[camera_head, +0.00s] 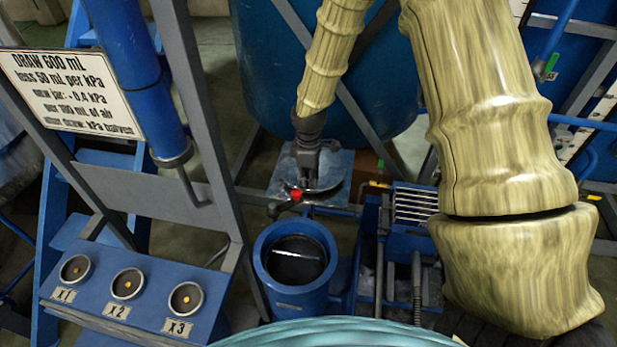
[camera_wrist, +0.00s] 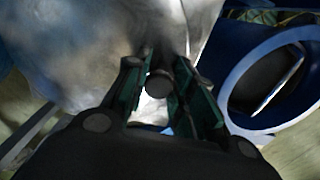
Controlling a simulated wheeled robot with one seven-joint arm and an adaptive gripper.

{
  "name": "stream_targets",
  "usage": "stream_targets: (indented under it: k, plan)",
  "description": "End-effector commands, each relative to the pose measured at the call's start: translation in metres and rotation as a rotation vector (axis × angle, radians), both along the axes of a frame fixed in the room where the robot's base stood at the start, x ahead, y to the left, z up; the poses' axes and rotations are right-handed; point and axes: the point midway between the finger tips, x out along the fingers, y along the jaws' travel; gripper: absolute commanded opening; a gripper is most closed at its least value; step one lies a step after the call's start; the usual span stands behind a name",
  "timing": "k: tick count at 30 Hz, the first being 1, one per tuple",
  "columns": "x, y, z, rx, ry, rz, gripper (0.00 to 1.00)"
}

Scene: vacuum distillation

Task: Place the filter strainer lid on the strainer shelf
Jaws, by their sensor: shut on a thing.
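My gripper (camera_head: 304,182) points down over a grey metal plate, which looks like the strainer shelf (camera_head: 342,162), behind the open strainer. A dark, curved edge, apparently of the filter strainer lid (camera_head: 327,188), shows just under the fingers at the plate's front. In the wrist view, my gripper (camera_wrist: 158,95) is closed around a small dark round knob (camera_wrist: 158,82), apparently the lid's. A broad shiny grey surface (camera_wrist: 90,45) fills the upper left there; I cannot tell whether it is lid or shelf. Whether the lid touches the shelf is hidden.
The open blue strainer (camera_head: 268,252) stands in front of the plate; its rim also shows in the wrist view (camera_wrist: 238,80). A red-marked handle (camera_head: 290,202) is close to the fingers. A grey frame post (camera_head: 205,120) stands left, and a blue tank (camera_head: 265,70) behind.

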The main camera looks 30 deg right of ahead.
Motion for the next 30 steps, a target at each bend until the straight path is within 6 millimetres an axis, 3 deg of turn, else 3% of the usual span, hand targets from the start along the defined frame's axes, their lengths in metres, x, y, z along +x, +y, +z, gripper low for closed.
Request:
stream_targets:
  k: [7, 14, 15, 16, 30]
  plan:
    - [0.003, 0.001, -0.015, -0.001, 0.002, 0.002, 0.00]
    - [0.004, 0.001, -0.017, -0.001, 0.004, 0.001, 0.00]
    - [0.003, 0.000, -0.018, 0.000, 0.005, 0.000, 0.30]
    - [0.003, 0.000, -0.018, 0.000, 0.005, 0.000, 0.34]
    - [0.004, 0.001, -0.016, -0.001, 0.004, 0.001, 0.34]
